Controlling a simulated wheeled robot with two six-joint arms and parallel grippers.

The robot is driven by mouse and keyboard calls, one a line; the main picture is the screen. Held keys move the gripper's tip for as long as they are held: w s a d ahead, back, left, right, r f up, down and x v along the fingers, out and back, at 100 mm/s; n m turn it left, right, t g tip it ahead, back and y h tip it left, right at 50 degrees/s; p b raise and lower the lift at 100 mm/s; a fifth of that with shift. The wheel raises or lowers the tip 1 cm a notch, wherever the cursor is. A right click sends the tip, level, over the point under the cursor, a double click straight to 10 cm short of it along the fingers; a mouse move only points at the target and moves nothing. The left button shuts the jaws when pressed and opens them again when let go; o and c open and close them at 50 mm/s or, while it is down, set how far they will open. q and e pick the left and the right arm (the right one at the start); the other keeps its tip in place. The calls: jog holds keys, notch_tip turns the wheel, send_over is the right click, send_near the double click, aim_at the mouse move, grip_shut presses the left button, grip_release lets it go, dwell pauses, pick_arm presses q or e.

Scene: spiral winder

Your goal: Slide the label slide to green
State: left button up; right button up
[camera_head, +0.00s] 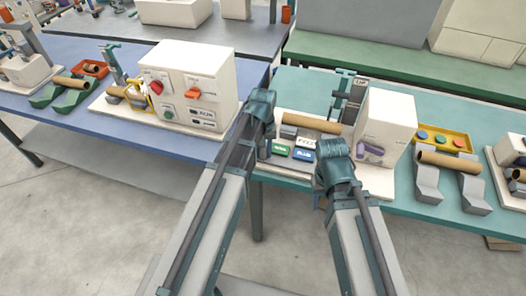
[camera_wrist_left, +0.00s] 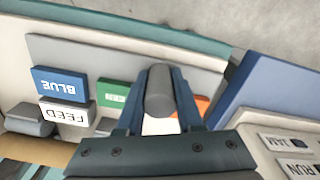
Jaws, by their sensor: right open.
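The label slide is a grey track with a green label (camera_head: 280,149) and a blue label (camera_head: 303,154) on the spiral winder's base; both show in the left wrist view, green (camera_wrist_left: 115,94) and blue (camera_wrist_left: 60,84). An orange label (camera_wrist_left: 202,105) is partly hidden behind a finger. A dark grey round knob (camera_wrist_left: 160,92) stands between the green and orange labels. My left gripper (camera_wrist_left: 160,100) has its fingers close against both sides of this knob. My right gripper (camera_head: 335,165) is open over the base, right of the blue label; its fingertips are mostly hidden.
A white FEED button (camera_wrist_left: 66,114) lies beside the blue label. A cardboard tube (camera_head: 312,124) lies behind the labels. A white housing (camera_head: 385,125) stands right of my right gripper. Another white machine (camera_head: 190,85) stands on the blue table at left.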

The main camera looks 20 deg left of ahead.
pick_arm(q)
grip_shut()
jog(key=shift+d, duration=0.1)
dwell(0.9)
